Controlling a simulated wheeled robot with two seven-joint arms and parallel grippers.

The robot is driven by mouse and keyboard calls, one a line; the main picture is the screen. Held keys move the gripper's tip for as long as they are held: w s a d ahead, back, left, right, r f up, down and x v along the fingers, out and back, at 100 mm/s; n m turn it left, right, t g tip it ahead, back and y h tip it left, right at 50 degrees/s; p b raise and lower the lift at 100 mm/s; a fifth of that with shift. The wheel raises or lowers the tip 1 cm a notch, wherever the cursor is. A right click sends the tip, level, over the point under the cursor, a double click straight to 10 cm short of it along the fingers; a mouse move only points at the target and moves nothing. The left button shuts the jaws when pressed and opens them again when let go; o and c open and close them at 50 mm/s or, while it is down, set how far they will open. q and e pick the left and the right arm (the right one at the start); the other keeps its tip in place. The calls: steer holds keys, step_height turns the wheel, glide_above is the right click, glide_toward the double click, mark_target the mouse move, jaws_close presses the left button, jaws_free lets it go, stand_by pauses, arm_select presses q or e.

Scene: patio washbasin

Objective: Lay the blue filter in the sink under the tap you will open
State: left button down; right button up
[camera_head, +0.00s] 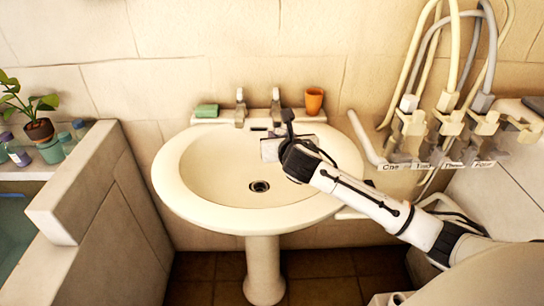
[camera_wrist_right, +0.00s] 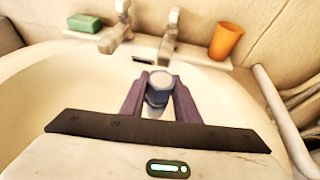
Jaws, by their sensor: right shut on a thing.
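The white sink (camera_head: 215,180) stands on a pedestal with a dark drain (camera_head: 259,186) in its bowl. Two metal taps rise from its back rim, a left tap (camera_head: 240,106) and a right tap (camera_head: 276,105). My right gripper (camera_wrist_right: 160,98) is shut on the small round blue filter (camera_wrist_right: 160,84), its purple-grey fingers on either side. In the head view my right gripper is over the back right of the bowl, in front of the right tap, and the filter cannot be made out there. In the wrist view the filter appears below the right tap. My left gripper is not in view.
A green soap (camera_head: 207,111) lies left of the taps and an orange cup (camera_head: 314,100) stands right of them. Hoses hang on a labelled rack (camera_head: 440,130) at the right. A low wall (camera_head: 85,190) with a plant (camera_head: 38,128) and bottles behind it is at the left.

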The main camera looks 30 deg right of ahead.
step_height(320, 180, down, 6)
steer(key=shift+f+b, duration=0.1)
steer(key=shift+b, duration=0.3)
steer(key=shift+f, duration=0.25)
steer(key=shift+w+f, duration=0.1)
steer(key=w, duration=0.1)
steer(key=w+d, duration=0.1)
steer(key=w, duration=0.1)
steer(key=shift+w+d, duration=0.3)
steer(key=shift+f, duration=0.55)
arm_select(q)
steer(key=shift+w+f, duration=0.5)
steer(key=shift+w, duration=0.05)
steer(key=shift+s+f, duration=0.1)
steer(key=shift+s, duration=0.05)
arm_select(e)
steer(key=shift+f, duration=0.2)
steer(key=o, duration=1)
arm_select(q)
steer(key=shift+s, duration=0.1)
arm_select(e)
steer(key=shift+o, duration=0.2)
